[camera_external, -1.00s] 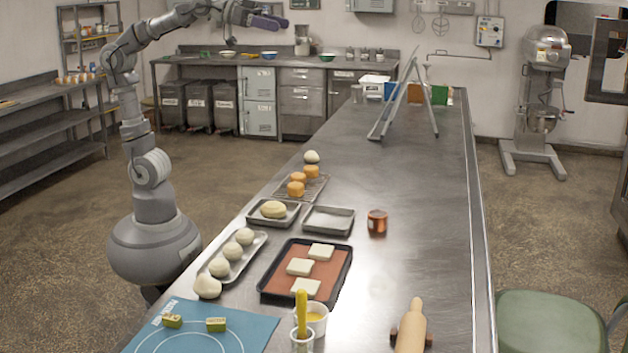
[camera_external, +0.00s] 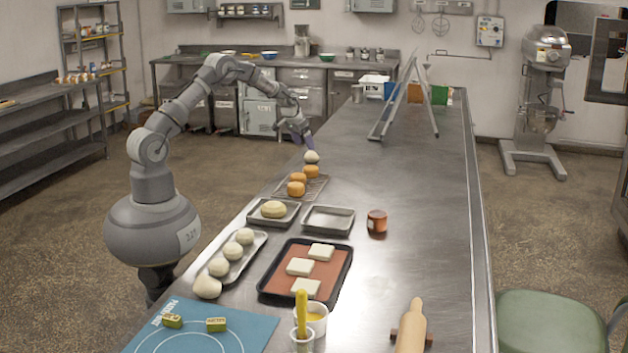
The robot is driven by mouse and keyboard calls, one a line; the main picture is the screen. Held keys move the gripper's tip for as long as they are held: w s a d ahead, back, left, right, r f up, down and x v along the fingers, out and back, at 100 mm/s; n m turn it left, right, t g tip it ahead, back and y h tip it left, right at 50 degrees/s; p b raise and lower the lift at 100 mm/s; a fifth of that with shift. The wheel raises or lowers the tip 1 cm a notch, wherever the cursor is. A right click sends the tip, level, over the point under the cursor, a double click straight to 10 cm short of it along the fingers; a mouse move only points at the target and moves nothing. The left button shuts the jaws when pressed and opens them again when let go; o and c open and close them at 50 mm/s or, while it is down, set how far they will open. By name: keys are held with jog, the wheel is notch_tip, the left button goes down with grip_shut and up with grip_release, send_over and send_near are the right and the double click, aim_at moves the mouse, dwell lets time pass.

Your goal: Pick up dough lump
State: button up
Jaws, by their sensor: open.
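Pale round dough lumps show in two places. One dough lump (camera_external: 311,157) is at the far end of the row of orange buns. I cannot tell whether it touches the bun in front of it. Another lump (camera_external: 207,287) lies at the near end of a long metal tray (camera_external: 262,238) with three more lumps in it. My gripper (camera_external: 309,144) points down just above the far lump, with its fingers small and partly unclear. It appears empty, and I cannot see whether the fingers reach around the lump.
Orange buns (camera_external: 296,188) sit on and by a wire rack (camera_external: 313,190). Nearer are a tray with a large dough piece (camera_external: 274,209), an empty tray (camera_external: 328,220), a tray with dough squares (camera_external: 348,262) and a copper-coloured can (camera_external: 377,221). The table's middle right is clear.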

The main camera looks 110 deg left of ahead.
aim_at(308, 152)
jog(key=x, duration=0.2)
jog(key=b+x, duration=0.1)
jog(key=x, duration=0.2)
jog(key=shift+w+d+f+b, duration=0.1)
jog(key=shift+w+d+b, duration=0.1)
jog(key=shift+b, duration=0.1)
jog(key=shift+w+a+f, duration=0.1)
jog(key=shift+a+f, duration=0.1)
jog(key=shift+f, duration=0.1)
jog(key=shift+r, duration=0.1)
jog(key=shift+c, duration=1.1)
jog(key=c, duration=0.9)
jog(key=shift+c, duration=0.2)
